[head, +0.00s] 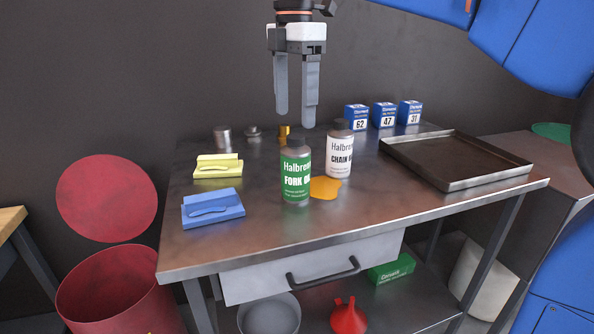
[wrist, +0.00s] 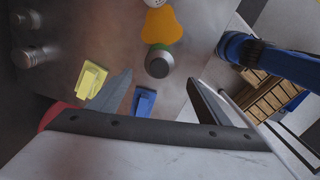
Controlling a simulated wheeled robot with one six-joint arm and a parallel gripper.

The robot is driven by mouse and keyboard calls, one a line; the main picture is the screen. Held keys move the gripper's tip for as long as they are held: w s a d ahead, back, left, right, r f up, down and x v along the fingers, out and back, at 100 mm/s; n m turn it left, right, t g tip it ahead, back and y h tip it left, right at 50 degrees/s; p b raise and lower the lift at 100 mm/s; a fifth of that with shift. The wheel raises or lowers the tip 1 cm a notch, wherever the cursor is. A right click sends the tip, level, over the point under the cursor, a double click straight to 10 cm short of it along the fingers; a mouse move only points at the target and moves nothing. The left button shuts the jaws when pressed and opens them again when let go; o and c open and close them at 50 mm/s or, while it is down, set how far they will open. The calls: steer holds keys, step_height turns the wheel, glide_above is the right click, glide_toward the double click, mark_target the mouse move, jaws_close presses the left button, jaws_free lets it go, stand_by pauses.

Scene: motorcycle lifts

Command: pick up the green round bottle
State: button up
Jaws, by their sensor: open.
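In the wrist view I see the bottle (wrist: 159,61) from above, beyond and between the fingers. My gripper (head: 296,119) points down with its fingers apart and empty. In the head view it hangs above the bottle, not touching it. In the wrist view the gripper's fingers (wrist: 157,91) show at both sides.
A white CHAIN LUBE-type bottle (head: 340,152) stands close behind right, beside an orange patch (head: 325,188). Yellow (head: 218,166) and blue (head: 212,207) blocks lie left. Small blue boxes (head: 384,115) stand at the back. A dark tray (head: 456,160) is right.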

mark_target(295, 137)
step_height(295, 137, down, 10)
steer(key=shift+r, duration=0.25)
steer(key=shift+w+d+f, duration=0.15)
steer(key=shift+f, duration=2.5)
steer(key=c, duration=1.4)
